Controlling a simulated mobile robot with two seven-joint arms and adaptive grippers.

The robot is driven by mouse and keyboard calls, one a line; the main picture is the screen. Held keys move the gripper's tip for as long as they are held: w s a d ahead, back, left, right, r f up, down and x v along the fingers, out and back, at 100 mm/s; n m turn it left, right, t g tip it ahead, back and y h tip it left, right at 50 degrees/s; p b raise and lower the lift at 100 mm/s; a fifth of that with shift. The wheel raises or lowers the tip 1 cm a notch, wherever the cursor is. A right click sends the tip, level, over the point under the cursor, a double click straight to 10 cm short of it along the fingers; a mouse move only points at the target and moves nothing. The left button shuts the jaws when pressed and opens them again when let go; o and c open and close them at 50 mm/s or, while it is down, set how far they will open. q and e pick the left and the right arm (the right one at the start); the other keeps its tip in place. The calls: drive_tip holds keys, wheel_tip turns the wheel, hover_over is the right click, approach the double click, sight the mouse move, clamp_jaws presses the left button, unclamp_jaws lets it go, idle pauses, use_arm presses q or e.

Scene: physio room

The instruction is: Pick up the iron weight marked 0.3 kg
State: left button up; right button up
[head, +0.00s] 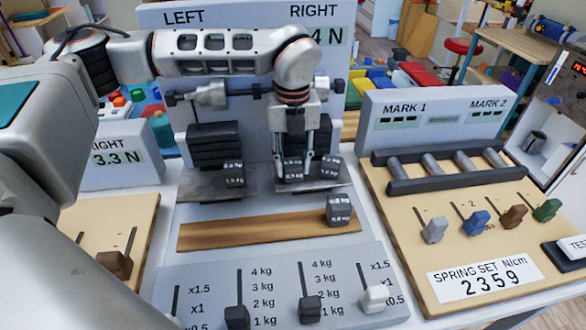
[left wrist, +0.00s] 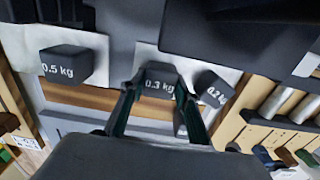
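The dark iron weight marked 0.3 kg (left wrist: 160,86) stands on the right-hand metal plate (head: 305,190) of the balance rig. It also shows in the head view (head: 293,172), partly hidden by my fingers. My left gripper (head: 293,168) points down over it, with one finger on each side. In the left wrist view the fingers (left wrist: 160,95) straddle the weight; they look open, and I cannot make out firm contact. My right gripper is not in view.
A weight marked 0.2 kg (left wrist: 212,88) stands close by on the right. Another weight (head: 339,209) sits on the wooden strip (head: 250,230). Slider levers (head: 310,307) line the front panel.

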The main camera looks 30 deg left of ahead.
use_arm(q)
drive_tip(key=shift+c, duration=1.1)
drive_tip(key=shift+r, duration=0.15)
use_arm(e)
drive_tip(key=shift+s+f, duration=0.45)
